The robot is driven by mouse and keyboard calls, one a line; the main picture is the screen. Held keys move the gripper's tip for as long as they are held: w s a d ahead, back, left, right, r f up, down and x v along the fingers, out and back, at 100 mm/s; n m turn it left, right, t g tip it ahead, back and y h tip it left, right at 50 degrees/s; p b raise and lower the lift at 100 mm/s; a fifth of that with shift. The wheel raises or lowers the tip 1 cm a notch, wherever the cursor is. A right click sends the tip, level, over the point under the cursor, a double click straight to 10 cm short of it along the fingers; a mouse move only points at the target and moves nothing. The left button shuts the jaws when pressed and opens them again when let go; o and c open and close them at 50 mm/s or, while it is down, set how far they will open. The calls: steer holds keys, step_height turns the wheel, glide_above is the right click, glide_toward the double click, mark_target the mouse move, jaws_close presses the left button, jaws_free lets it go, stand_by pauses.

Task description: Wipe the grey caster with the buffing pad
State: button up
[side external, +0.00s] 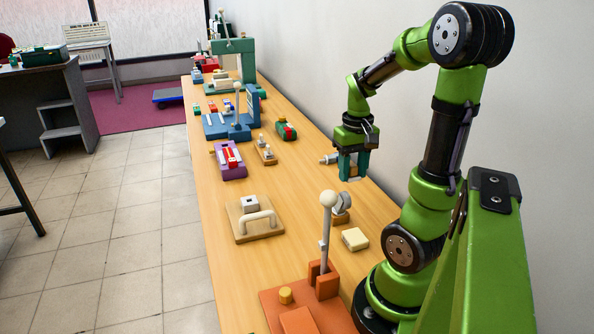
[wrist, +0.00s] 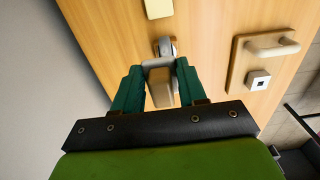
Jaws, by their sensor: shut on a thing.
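The grey caster (side external: 342,203) is a grey wheel on a small wooden base, nearer the side camera than my gripper. In the wrist view, the caster (wrist: 166,46) shows just beyond the fingertips. Whether the held piece touches it cannot be told.
A cream block (side external: 355,239) lies past the caster. A wooden board with a white handle (side external: 257,222) lies to the left. An orange base with an upright white-knobbed lever (side external: 327,230) stands near the caster. The wall borders the right side.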

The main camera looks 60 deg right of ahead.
steer(key=shift+r, duration=1.9)
steer(key=w+a+n, duration=0.9)
steer(key=w+a, duration=1)
steer(key=a, duration=0.3)
steer(key=shift+w+a+f, duration=0.2)
steer(key=shift+w+f, duration=0.2)
